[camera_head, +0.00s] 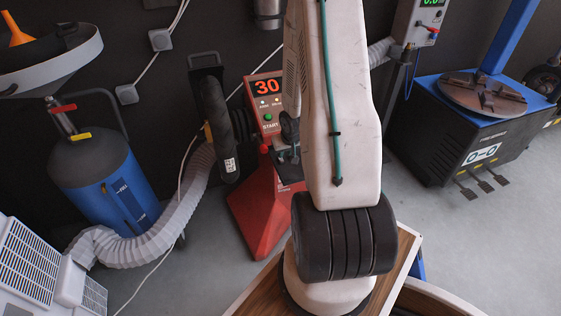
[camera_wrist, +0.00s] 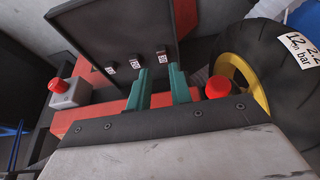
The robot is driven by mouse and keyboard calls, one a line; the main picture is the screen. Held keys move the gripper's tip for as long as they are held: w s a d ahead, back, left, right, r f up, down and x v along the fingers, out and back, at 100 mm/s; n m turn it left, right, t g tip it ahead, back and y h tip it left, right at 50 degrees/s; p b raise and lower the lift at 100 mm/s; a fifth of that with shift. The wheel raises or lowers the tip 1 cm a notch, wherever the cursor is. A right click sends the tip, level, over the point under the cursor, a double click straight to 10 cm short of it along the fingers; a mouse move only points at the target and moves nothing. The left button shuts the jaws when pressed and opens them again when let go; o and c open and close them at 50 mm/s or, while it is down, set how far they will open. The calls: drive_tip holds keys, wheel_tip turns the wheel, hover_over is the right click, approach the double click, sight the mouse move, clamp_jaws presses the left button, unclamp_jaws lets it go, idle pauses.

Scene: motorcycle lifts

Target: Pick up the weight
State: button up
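Several small dark weights with white labels lie in a row on a dark panel in the wrist view: a left one (camera_wrist: 110,68), a middle one (camera_wrist: 136,63) and a right one (camera_wrist: 162,53). My gripper (camera_wrist: 160,70) has two teal fingers standing apart with nothing between them. Its tips point at the panel, just short of the right weight, and the left finger is close to the middle weight. Whether a finger touches a weight I cannot tell. In the head view my arm hides most of this spot.
A red machine (camera_head: 262,205) with a "30" display stands behind my arm. A tyre on a yellow rim (camera_wrist: 275,75) is close to the right of my gripper. A blue tank (camera_head: 105,180) and a grey hose (camera_head: 150,240) are at left.

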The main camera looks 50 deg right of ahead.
sight(282, 160)
drive_tip(key=x, duration=0.6)
drive_tip(key=shift+w+f, duration=0.25)
drive_tip(key=shift+f, duration=0.05)
drive_tip(key=shift+c, duration=0.3)
clamp_jaws()
